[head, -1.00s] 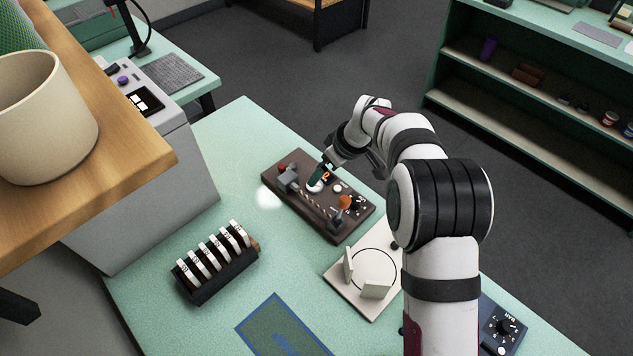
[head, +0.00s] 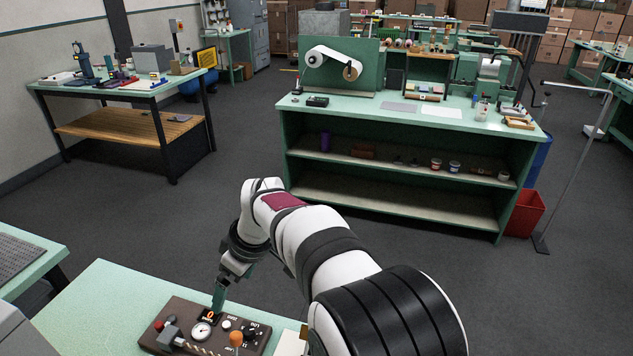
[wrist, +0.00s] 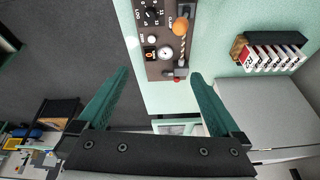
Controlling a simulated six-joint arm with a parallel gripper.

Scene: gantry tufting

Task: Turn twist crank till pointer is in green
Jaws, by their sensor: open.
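A dark brown board (head: 188,310) lies on the pale green bench in the head view and also shows in the wrist view (wrist: 141,15). It carries a white round gauge (wrist: 165,53), an orange knob (wrist: 180,26) and a twisted cord (wrist: 181,60). A grey block (head: 169,334) with a red knob (head: 158,325) sits at one cord end; this may be the crank. The gauge's pointer and green zone are too small to read. My gripper (wrist: 158,73) is open with nothing between its green fingers. In the head view it hangs over the board's far edge, near the gauge.
The board also carries a black dial (wrist: 151,17) and an orange numeric display (head: 209,314). In the wrist view, a rack of white numbered tabs (wrist: 268,56) and a grey box (wrist: 270,110) stand to the right. Dark floor separates this bench from a green shelved workbench (head: 400,200).

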